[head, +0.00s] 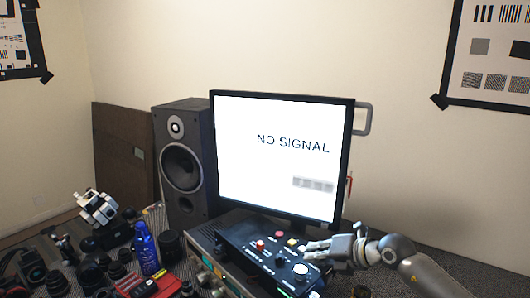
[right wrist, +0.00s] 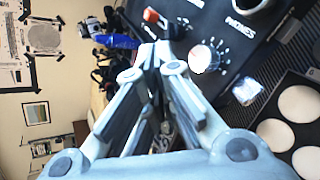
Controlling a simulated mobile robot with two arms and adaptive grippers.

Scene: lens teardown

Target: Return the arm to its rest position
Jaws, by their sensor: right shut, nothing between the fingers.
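My right gripper (head: 318,248) is over the right part of a black control panel (head: 238,242) with knobs and coloured buttons, below the monitor. Its fingers are shut with nothing between them. My right arm comes in from the lower right corner. In the right wrist view the gripper (right wrist: 160,48) points at the panel (right wrist: 225,22), with an orange-red button (right wrist: 151,15) near its tips and a pale knob (right wrist: 205,57) to the right. I cannot tell whether the fingertips touch the panel. My left gripper is not in view.
A monitor (head: 265,185) reading "NO SIGNAL" stands behind the panel, with a black speaker (head: 185,165) to its left. A blue bottle (head: 146,250), a white-and-black device (head: 97,207) and several dark lens parts crowd the left. Bare wall is above my right arm.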

